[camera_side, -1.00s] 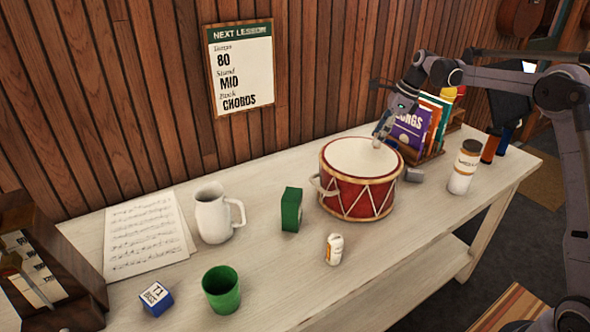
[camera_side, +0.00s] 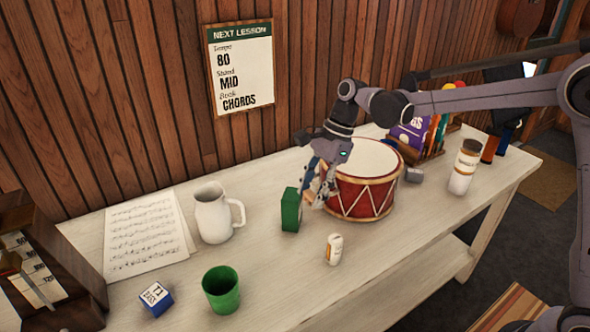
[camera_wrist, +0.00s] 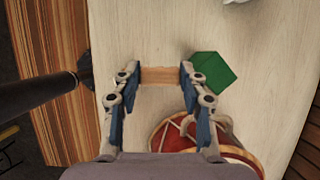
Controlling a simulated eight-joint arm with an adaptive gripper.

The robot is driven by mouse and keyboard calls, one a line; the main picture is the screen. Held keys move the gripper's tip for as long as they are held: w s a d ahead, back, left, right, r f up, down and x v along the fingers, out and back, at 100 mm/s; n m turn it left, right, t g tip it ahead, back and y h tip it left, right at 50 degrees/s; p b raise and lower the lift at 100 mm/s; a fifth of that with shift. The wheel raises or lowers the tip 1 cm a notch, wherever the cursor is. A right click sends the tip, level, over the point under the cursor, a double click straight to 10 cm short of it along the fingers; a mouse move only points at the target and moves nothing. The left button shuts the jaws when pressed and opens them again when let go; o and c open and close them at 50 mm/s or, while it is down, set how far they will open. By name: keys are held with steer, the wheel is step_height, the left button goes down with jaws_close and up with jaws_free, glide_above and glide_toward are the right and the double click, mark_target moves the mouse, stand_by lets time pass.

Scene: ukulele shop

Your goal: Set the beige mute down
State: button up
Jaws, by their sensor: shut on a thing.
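My gripper (camera_side: 319,200) is over the table between the green box and the red drum, fingers pointing down. In the wrist view it (camera_wrist: 160,76) is shut on a small tan block, the beige mute (camera_wrist: 160,75), held crosswise between the fingertips. In the side view the mute is hard to make out among the fingers. I cannot tell whether it touches the table.
The green box (camera_side: 291,210) stands close to the left of my gripper, and the drum (camera_side: 367,195) close to the right. A small white-and-orange bottle (camera_side: 333,250) stands in front. A white jug (camera_side: 212,213) and green cup (camera_side: 221,289) are farther left.

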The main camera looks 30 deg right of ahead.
mark_target(311, 202)
step_height(311, 202, down, 3)
steer(key=shift+r, duration=0.1)
steer(key=shift+a+f, duration=0.2)
steer(key=shift+f, duration=0.1)
steer(key=a+f, duration=0.2)
steer(key=a, duration=0.1)
steer(key=a+f, duration=0.2)
steer(key=a, duration=0.2)
steer(key=w+a+f, duration=0.1)
steer(key=a+f, duration=0.2)
steer(key=a, duration=0.1)
steer(key=shift+w, duration=0.1)
steer(key=shift+a+f, duration=0.1)
steer(key=shift+f, duration=1.9)
steer(key=shift+f, duration=0.1)
steer(key=o, duration=0.8)
